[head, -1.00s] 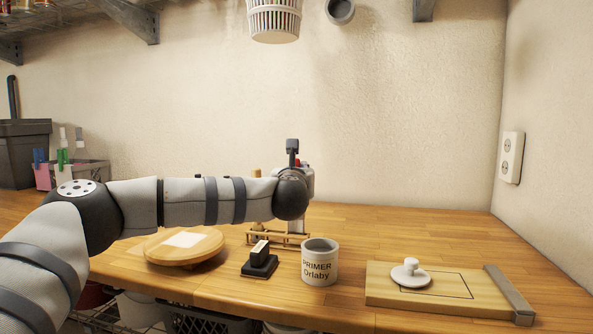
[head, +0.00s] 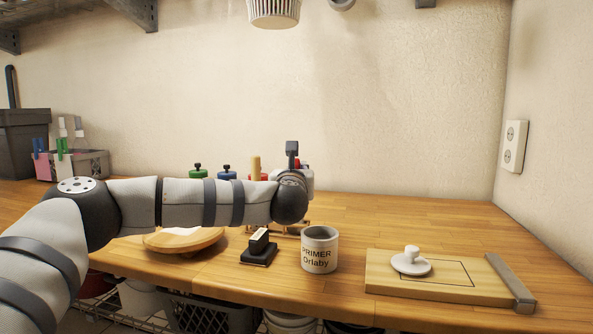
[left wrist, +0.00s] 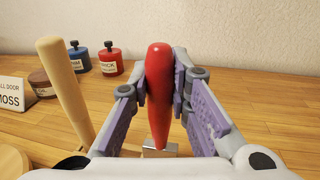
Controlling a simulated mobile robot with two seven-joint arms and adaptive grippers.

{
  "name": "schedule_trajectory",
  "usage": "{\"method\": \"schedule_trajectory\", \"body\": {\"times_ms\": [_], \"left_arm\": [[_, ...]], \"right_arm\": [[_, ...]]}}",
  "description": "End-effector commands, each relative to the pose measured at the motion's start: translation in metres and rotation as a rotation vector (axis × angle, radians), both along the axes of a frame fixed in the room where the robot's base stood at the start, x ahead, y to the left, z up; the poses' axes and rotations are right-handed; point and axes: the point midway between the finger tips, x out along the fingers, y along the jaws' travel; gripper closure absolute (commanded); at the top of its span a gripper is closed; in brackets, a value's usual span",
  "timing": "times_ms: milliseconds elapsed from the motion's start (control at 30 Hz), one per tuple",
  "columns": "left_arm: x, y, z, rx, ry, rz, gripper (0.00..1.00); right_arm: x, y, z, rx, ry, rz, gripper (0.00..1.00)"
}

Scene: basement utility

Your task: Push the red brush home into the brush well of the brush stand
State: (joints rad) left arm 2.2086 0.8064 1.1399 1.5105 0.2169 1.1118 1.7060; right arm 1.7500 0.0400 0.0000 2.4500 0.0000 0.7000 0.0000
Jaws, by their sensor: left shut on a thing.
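The red brush (left wrist: 159,90) stands nearly upright in the left wrist view, its rounded handle end at the top. My left gripper (left wrist: 160,78) is shut on the handle, one purple-padded finger on each side. A bit of bright metal (left wrist: 163,148) shows at the handle's lower end. The brush's lower part and the well are hidden, so I cannot tell how deep it sits. In the head view my left wrist covers most of the brush stand; only a low strip of wooden frame (head: 288,233) shows beneath it. My right gripper is not in view.
A pale wooden handle (left wrist: 66,88) rises left of the red brush. Blue (left wrist: 79,58) and red-topped (left wrist: 111,59) jars stand behind. The primer mug (head: 320,251), black block (head: 259,254) and round board (head: 190,243) are in front.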

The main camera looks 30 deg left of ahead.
Motion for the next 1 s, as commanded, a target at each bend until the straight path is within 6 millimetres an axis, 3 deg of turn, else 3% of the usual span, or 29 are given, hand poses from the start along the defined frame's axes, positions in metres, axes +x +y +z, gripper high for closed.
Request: {"method": "schedule_trajectory", "body": {"times_ms": [367,400,467,800,1000], "left_arm": [[0.000,0.000,-0.012,0.001,0.003,-0.001,1.00],[0.000,0.000,-0.012,0.000,0.001,-0.001,0.74],[0.000,0.000,-0.011,0.000,0.001,-0.001,0.60],[-0.003,-0.002,-0.011,0.000,0.001,-0.002,0.59],[-0.040,-0.022,-0.010,0.000,0.001,-0.007,0.59]], "right_arm": [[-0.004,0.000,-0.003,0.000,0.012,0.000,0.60],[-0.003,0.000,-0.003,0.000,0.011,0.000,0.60],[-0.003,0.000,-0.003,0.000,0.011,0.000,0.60],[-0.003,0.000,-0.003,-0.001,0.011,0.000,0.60],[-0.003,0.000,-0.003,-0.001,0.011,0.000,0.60]]}}
